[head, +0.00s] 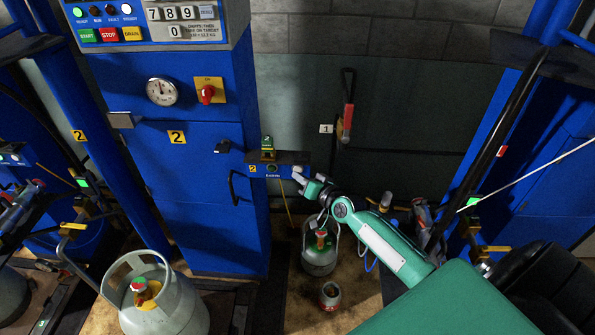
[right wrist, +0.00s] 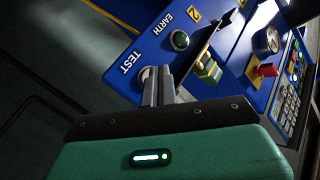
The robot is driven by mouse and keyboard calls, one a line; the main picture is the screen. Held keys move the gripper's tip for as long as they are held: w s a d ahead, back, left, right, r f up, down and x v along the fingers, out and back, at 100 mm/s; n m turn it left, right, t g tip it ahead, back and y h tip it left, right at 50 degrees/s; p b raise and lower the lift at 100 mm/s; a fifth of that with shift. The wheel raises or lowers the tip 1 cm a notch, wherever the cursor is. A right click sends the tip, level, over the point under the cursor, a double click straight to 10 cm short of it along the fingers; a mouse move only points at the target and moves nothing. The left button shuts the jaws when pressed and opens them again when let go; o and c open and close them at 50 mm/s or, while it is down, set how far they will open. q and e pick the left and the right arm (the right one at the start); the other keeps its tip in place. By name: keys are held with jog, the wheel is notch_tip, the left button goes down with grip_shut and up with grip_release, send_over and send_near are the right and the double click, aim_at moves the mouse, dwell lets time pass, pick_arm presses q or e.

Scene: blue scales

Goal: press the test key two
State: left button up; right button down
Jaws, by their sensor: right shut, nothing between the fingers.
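The blue test box marked 2 (head: 258,171) sticks out from the right side of the blue scale column in the head view. In the right wrist view the box (right wrist: 150,42) carries a green earth lamp (right wrist: 180,40) and the word TEST. The round test key (right wrist: 147,73) is beside that word, partly hidden by my fingers. My right gripper (head: 299,177) is at the right end of the box; its shut, empty fingers (right wrist: 157,80) are over the key. I cannot tell if they touch it. My left gripper is not in view.
A brass and green clamp (head: 268,152) stands on top of the box. A grey-green gas cylinder (head: 318,261) is below my right gripper, and a larger one (head: 165,305) is at the lower left. A red-handled lever (head: 347,117) hangs on the wall behind.

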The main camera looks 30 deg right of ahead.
jog(key=shift+w+d+b, duration=0.3)
jog(key=shift+w, duration=0.15)
dwell(0.6)
jog(key=shift+s+a+r, duration=0.1)
jog(key=shift+s, duration=0.05)
dwell(0.3)
jog(key=shift+s+a+p, duration=0.1)
jog(key=shift+s+p, duration=0.05)
jog(key=shift+p, duration=0.2)
jog(key=shift+s+a, duration=0.25)
jog(key=shift+s, duration=0.15)
jog(key=s+a+p, duration=0.1)
jog(key=s, duration=0.1)
jog(key=s+a+p, duration=0.1)
jog(key=s+p, duration=0.1)
jog(key=shift+a, duration=0.4)
